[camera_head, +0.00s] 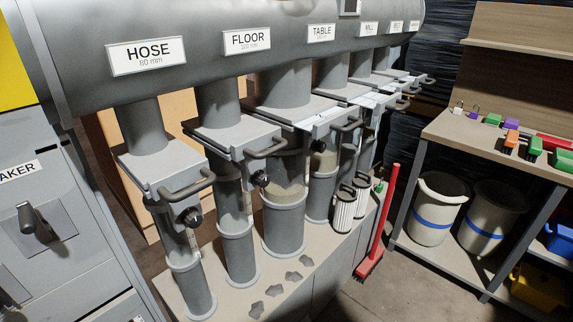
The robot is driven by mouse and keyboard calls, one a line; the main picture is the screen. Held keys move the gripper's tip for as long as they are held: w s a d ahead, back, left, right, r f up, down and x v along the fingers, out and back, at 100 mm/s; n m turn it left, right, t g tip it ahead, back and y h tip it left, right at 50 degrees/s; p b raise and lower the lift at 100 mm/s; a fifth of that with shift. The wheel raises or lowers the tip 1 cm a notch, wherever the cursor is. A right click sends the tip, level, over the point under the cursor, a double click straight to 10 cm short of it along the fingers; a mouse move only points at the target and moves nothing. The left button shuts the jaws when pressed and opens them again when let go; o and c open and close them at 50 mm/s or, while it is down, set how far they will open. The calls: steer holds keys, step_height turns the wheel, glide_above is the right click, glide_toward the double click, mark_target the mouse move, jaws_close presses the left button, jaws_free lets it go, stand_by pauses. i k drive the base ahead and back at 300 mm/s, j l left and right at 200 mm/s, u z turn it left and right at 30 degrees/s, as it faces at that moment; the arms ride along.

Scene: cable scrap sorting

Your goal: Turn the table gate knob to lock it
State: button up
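The table gate (291,108) is a flat grey slide plate on the third pipe from the left, below the TABLE label (321,33). Its dark bar handle (347,125) sticks out at the right front. A small dark round knob (318,146) shows under the plate near the handle. It is too small to tell how it is turned. My gripper and arm are not in view.
The hose gate (152,170) with its knob (190,217) and the floor gate (232,137) with its knob (260,179) stand nearer, at left. A red broom (382,215) leans right of the pipes. A workbench (470,135) stands at right, with open floor between.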

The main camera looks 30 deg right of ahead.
mark_target(318, 146)
steer(key=i+l, duration=0.1)
steer(key=l, duration=0.3)
steer(key=i+l, duration=0.1)
steer(key=l, duration=0.3)
steer(key=i+l, duration=0.1)
steer(key=l, duration=0.3)
steer(key=u, duration=0.05)
